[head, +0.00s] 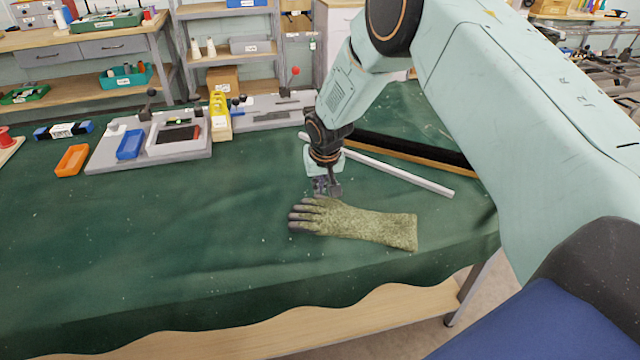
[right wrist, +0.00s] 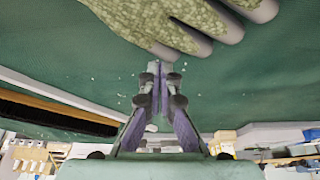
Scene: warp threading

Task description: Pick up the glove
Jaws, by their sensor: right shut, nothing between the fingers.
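A mottled olive-green glove (head: 362,225) with dark grey fingertips lies flat on the green-covered table, near its front right. Its fingers point left and its cuff points right. My right gripper (head: 325,192) hangs just behind the glove's finger end and is shut and empty. I cannot tell the exact height of the tips above the table. My left gripper is not in view.
A pale bar (head: 400,175) and a black and tan strip (head: 420,150) lie behind the glove. A grey fixture (head: 185,150), an orange tray (head: 72,160) and a yellow item (head: 219,110) stand farther back left. The front left table is clear.

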